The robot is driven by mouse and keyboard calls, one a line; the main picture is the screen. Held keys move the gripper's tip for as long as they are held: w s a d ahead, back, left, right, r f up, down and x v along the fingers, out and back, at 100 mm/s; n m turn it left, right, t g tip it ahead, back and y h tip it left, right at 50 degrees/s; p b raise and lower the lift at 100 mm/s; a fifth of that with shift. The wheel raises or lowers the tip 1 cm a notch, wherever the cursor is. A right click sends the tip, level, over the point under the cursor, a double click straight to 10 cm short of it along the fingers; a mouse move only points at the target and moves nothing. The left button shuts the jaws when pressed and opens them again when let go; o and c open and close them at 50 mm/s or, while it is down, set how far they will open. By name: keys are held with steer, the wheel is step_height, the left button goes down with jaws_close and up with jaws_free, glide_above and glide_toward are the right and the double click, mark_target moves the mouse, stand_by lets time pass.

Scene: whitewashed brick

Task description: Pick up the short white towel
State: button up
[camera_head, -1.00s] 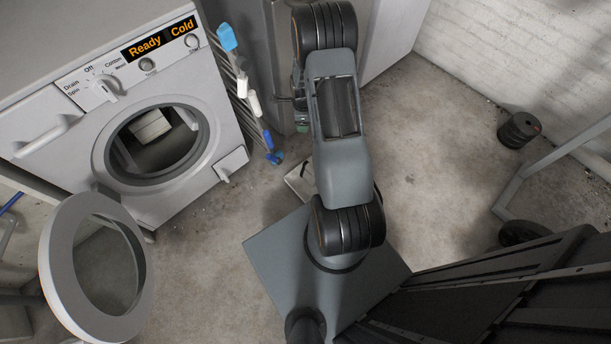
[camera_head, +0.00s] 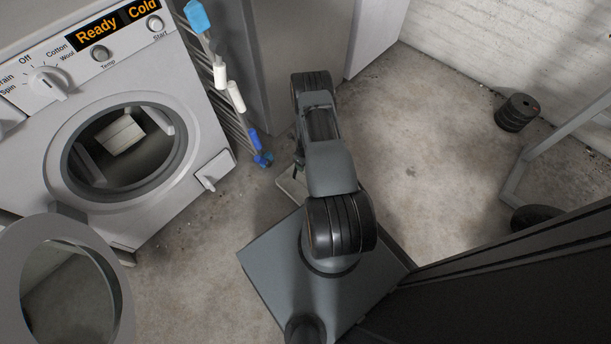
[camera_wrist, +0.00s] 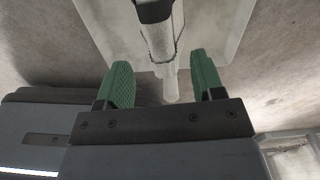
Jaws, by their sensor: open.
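Two small white cloth-like pieces, the upper one (camera_head: 219,75) and the lower one (camera_head: 236,96), hang on the rack right of the washing machine. I cannot tell which is the short towel. My gripper (camera_wrist: 161,64) is open in the wrist view, its two green-padded fingers apart. A pale rod-like thing (camera_wrist: 160,42) shows beyond and between the fingertips, in front of a pale flat panel; I cannot tell what it is or whether anything touches it. In the head view my arm hides most of the gripper.
The washing machine (camera_head: 190,160) stands at left, its round door (camera_head: 112,262) swung open and a pale boxy shape inside. The drying rack (camera_head: 207,58) also holds blue pieces. A grey cabinet (camera_head: 285,55) stands behind my arm. A black spool (camera_head: 517,112) lies right; floor between is clear.

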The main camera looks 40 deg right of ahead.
steer(key=shift+f+b, duration=1.6)
steer(key=shift+f, duration=1.5)
steer(key=shift+r, duration=0.1)
jaws_close()
